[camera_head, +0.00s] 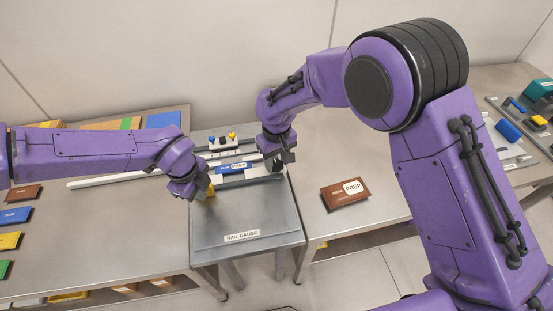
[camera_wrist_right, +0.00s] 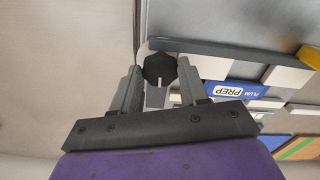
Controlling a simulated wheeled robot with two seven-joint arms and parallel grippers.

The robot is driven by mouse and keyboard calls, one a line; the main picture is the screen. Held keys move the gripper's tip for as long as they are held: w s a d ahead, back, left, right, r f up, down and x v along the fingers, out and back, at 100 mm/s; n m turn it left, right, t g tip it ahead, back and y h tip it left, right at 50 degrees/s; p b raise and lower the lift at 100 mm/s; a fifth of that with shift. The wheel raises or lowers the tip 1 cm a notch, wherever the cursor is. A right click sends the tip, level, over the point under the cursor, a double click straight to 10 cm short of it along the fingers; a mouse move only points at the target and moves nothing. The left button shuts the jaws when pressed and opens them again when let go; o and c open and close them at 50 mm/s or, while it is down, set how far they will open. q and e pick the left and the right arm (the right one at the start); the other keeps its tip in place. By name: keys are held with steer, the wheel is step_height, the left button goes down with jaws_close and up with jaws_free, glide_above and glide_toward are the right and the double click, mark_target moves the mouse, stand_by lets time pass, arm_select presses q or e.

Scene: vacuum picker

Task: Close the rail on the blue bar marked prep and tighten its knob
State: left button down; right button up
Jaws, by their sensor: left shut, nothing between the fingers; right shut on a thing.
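The blue bar marked PREP (camera_head: 236,167) lies on the rail gauge fixture, and its label also shows in the right wrist view (camera_wrist_right: 236,90). Pale grey blocks flank it. A grey rail (camera_head: 250,179) runs along its near side; I cannot tell whether any gap is left between them. My right gripper (camera_head: 277,160) is shut on a black knob (camera_wrist_right: 158,68) with a white mark, at the right end of the fixture. The knob is hidden in the head view. My left gripper (camera_head: 207,194) is shut and empty near a yellow piece (camera_wrist_right: 310,57) at the fixture's left end.
The plate labelled RAIL GAUGE (camera_head: 242,237) has a clear front. A brown PREP card (camera_head: 346,193) lies on the right table. Coloured cards (camera_head: 14,215) line the left table. My right arm spans the right side.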

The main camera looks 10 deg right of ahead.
mark_target(277, 165)
arm_select(q)
steer(key=shift+w+r, duration=0.15)
steer(key=shift+w, duration=0.05)
arm_select(e)
steer(key=shift+s+m, duration=0.1)
steer(key=shift+m, duration=0.4)
steer(key=o, duration=1.1)
steer(key=shift+c, duration=0.2)
arm_select(q)
steer(key=shift+s, duration=0.1)
arm_select(e)
step_height(277, 165, up, 12)
